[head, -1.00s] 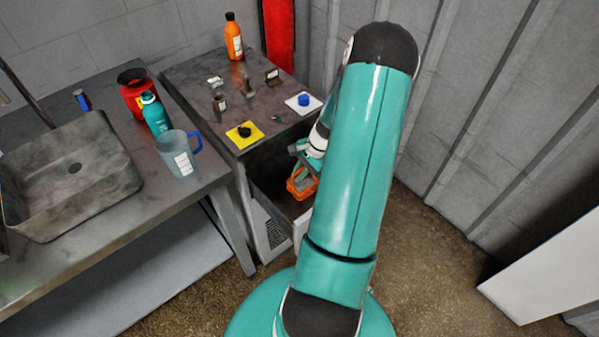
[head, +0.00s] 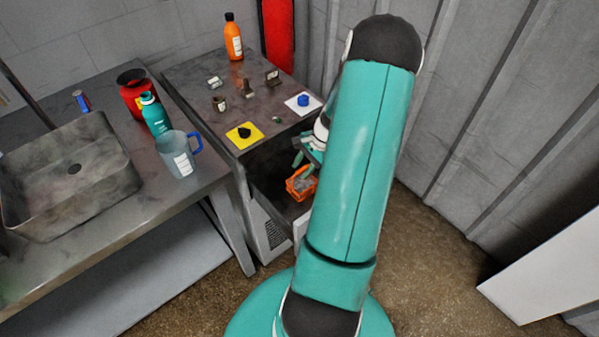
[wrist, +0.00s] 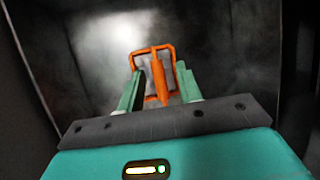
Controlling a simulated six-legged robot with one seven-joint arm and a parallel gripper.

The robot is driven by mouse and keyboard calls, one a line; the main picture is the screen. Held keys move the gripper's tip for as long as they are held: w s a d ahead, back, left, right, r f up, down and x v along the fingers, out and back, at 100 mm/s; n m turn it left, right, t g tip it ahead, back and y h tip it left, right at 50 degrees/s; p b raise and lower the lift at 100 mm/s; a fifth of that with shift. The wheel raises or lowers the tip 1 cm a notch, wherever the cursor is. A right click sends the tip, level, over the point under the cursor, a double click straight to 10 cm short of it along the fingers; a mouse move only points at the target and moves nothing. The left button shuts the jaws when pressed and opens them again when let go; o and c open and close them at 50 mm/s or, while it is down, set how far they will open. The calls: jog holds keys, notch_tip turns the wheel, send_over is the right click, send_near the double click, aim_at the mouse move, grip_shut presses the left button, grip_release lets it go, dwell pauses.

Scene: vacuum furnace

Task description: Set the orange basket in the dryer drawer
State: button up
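The orange basket (head: 301,184) sits inside the open dryer drawer (head: 270,182) in the head view, with grey contents in it. In the wrist view the basket (wrist: 158,77) is beyond my fingertips, its handle bar running between them. My gripper (head: 305,162) is above the basket, partly hidden by my arm. In the wrist view my gripper (wrist: 158,88) has its two green fingers spread apart, one on each side of the handle, with no clear contact. My arm hides the drawer's right side.
The cabinet top (head: 205,75) above the drawer bears an orange bottle (head: 233,42), a yellow plate with a black knob (head: 244,137) and a white plate with a blue knob (head: 303,102). A bench with a sink (head: 70,175) and a jug (head: 178,155) stands left. A corrugated wall is right.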

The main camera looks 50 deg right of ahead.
jog(key=v, duration=0.9)
jog(key=w+a+r+n+h, duration=0.1)
jog(key=w+a+r+n, duration=0.15)
jog(key=a+r, duration=0.35)
jog(key=w+a+r+n+g+h, duration=0.1)
jog(key=w+a+r+n, duration=0.1)
jog(key=a+r+n, duration=0.4)
jog(key=w+a+r+n+h, duration=0.1)
jog(key=w+a+r, duration=0.25)
jog(key=a, duration=0.45)
jog(key=s+a+r+n+t, duration=0.1)
jog(key=s+a+r+n, duration=0.2)
jog(key=a, duration=0.3)
jog(key=s+a+r+n+t, duration=0.1)
jog(key=s+a+r+n, duration=0.2)
jog(key=a, duration=0.4)
jog(key=s+a+r+n+t+h, duration=0.1)
jog(key=s+a+r+n, duration=0.2)
jog(key=a, duration=0.3)
jog(key=shift+s+a+r+n+t, duration=0.25)
jog(key=shift+s+r+n, duration=0.2)
jog(key=shift+n, duration=0.3)
jog(key=shift+d, duration=0.3)
